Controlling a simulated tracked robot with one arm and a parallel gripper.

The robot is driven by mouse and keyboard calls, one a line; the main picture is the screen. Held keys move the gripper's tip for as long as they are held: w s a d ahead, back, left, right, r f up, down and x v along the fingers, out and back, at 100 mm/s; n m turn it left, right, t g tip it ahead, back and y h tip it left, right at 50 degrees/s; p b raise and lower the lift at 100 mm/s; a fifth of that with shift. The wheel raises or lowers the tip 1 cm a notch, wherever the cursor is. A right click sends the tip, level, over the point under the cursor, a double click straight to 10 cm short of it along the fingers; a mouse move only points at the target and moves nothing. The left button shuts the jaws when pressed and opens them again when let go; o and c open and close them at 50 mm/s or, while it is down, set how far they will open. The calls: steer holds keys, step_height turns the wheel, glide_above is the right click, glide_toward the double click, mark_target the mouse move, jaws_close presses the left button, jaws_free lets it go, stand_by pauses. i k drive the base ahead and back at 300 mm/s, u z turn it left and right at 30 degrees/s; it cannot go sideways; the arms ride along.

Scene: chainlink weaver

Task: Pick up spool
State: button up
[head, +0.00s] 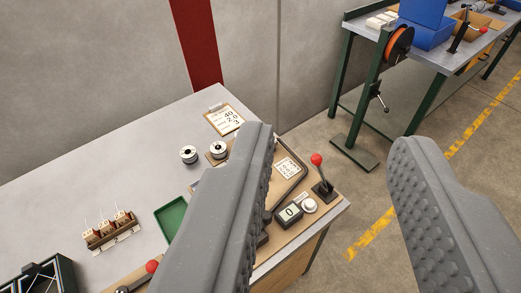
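Two small white spools with dark centres stand on the grey workbench near its back edge. One spool (188,154) is on bare bench top; the other spool (218,150) is just right of it on a brown base, close to my left finger. A larger orange-wound spool (399,46) hangs on a green stand at the far bench. My gripper (335,140) is open and empty, its ridged grey fingers wide apart. The left finger hides part of the near bench; the right finger covers floor. The gap between them shows the bench's right end and floor.
The workbench (95,165) holds a clipboard card (225,118), green tray (171,217), terminal rack (112,231), red-knobbed lever (321,177) and counter box (290,213). Blue bins (428,32) sit on the far bench. A wall stands behind.

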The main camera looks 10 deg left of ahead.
mark_target(220, 155)
steer(key=z, duration=1.95)
steer(key=i, duration=1.7)
steer(key=u, duration=3.2)
steer(key=i, duration=0.5)
steer(key=u, duration=0.35)
